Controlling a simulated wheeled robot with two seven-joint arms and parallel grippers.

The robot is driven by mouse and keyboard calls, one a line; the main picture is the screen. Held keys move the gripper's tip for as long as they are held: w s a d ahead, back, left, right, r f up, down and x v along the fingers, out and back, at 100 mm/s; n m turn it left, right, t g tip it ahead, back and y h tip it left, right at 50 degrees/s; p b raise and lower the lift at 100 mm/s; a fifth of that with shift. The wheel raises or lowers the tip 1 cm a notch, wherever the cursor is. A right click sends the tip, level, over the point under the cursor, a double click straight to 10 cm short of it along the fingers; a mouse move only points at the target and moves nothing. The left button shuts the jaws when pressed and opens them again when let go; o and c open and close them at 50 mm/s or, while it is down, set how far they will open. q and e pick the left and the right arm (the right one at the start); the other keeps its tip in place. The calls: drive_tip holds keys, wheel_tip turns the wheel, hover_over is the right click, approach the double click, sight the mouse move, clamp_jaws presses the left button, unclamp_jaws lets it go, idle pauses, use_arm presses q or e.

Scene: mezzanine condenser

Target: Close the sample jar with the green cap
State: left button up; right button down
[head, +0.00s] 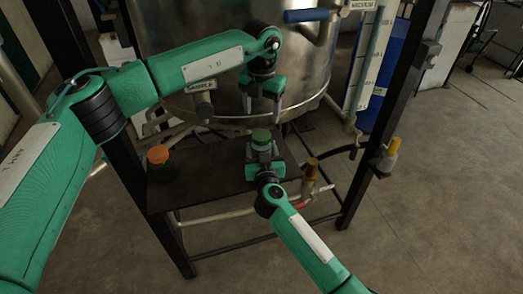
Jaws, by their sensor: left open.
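The green cap (261,136) sits level on top of the sample jar (262,150) over the dark table; whether it is screwed tight I cannot tell. The jar is mostly hidden by my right gripper (264,157), which comes from the front with its fingers on both sides of the jar and looks closed on it. My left gripper (263,108) points down, open and empty, above the cap, with a gap between its fingertips and the cap.
An orange-capped jar (158,156) stands at the table's left. An amber-brown fitting (311,169) is by the right edge of the dark table (205,190). A large steel vessel (215,35) rises behind, and a dark frame post (385,120) stands at right.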

sight(262, 135)
use_arm(q)
drive_tip(key=m, duration=0.4)
idle(0.4)
drive_tip(key=shift+f, duration=4)
drive_tip(key=shift+c, duration=0.2)
drive_tip(key=c, duration=1)
drive_tip(key=o, duration=1.2)
drive_tip(key=shift+r, duration=0.1)
wheel_tip(262, 135, up, 12)
drive_tip(key=shift+f, duration=0.1)
